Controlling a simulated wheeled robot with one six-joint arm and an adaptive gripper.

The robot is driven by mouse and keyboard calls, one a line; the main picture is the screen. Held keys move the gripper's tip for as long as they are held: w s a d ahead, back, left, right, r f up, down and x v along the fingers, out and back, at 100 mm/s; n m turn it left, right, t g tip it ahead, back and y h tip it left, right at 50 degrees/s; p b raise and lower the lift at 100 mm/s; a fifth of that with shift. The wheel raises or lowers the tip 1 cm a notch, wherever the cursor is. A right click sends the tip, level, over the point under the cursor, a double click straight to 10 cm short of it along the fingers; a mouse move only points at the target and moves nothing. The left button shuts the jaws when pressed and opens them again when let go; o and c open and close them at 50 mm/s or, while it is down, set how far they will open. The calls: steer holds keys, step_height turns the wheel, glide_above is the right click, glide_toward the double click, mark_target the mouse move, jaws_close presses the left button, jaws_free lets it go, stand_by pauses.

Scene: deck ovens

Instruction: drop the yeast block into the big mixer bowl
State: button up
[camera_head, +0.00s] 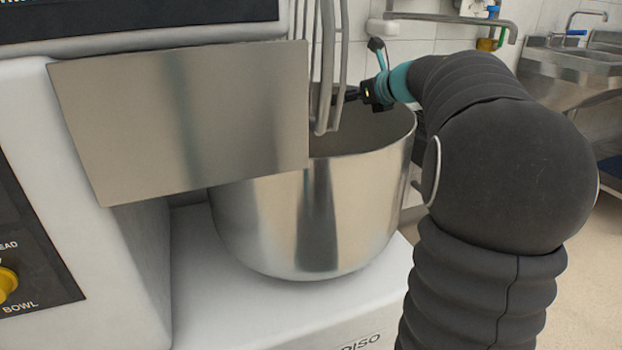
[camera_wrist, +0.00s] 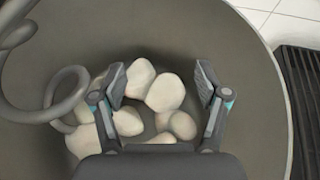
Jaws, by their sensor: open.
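The big mixer bowl (camera_head: 285,225) is a shiny steel bowl under the mixer head in the head view. My gripper (camera_head: 346,96) is at the bowl's mouth, partly hidden by the mixer's bars. In the wrist view, my gripper (camera_wrist: 160,82) is open above the inside of the bowl (camera_wrist: 245,75), with nothing held between its fingers. Several pale rounded lumps (camera_wrist: 166,92) lie in the bowl below it. I cannot tell whether one of them is the yeast block. The bowl's contents are hidden in the head view.
A grey spiral hook (camera_wrist: 60,92) is close to the left finger in the wrist view. A dark ribbed mat (camera_wrist: 303,95) lies outside the bowl. A sink (camera_head: 570,62) is at the back right.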

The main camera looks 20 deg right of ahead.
steer(key=v, duration=1)
